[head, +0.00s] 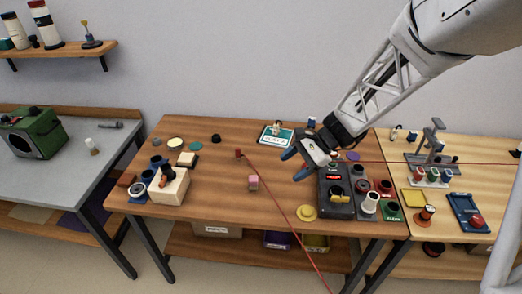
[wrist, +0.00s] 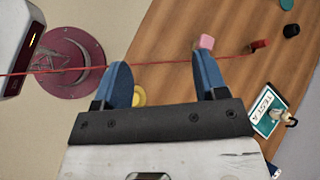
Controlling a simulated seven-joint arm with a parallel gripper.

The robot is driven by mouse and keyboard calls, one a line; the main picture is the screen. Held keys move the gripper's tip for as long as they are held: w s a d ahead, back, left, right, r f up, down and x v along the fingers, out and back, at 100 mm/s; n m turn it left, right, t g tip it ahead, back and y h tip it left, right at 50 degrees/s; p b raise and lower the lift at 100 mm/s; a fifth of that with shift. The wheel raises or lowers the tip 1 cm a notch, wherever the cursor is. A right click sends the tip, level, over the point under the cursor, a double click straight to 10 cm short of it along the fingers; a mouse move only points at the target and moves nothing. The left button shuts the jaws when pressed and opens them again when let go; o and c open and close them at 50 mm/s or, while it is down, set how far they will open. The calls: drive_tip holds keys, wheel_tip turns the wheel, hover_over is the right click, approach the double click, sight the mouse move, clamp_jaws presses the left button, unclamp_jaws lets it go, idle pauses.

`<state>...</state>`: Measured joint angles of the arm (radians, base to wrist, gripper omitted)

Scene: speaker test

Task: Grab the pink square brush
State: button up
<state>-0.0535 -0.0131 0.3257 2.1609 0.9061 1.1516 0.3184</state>
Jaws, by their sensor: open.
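The pink square brush (head: 253,183) is a small pink block on the brown wooden table, near its middle. In the wrist view the pink block (wrist: 205,42) shows just beyond the tip of the right-hand finger. My gripper (head: 294,164) is above the table, to the upper right of the brush in the head view. Its two blue fingers are spread apart, with nothing held between them in the wrist view (wrist: 161,68). The finger and the brush do not appear to touch, but the height gap is hard to judge.
A dark control box (head: 336,203) and several coloured buttons stand right of the brush. A yellow disc (head: 307,212) lies near the front edge. A wooden block (head: 168,186) and small items fill the left.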

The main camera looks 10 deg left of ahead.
sight(253, 178)
drive_tip(key=w+a+f+m+y, duration=0.1)
drive_tip(key=w+a+f+m, duration=0.1)
drive_tip(key=w+f, duration=0.1)
drive_tip(key=w+a+f+m+y, duration=0.1)
drive_tip(key=w+a+f+m, duration=0.1)
drive_tip(key=f, duration=0.4)
drive_tip(key=w+a+f+m+y, duration=0.2)
drive_tip(key=w+f, duration=0.2)
drive_tip(key=w, duration=0.1)
drive_tip(key=shift+f+t, duration=0.15)
drive_tip(key=shift+t, duration=0.25)
drive_tip(key=shift+x, duration=1.25)
drive_tip(key=shift+x, duration=2.6)
drive_tip(key=shift+s, duration=0.15)
drive_tip(key=c, duration=1)
drive_tip(key=shift+r, duration=0.2)
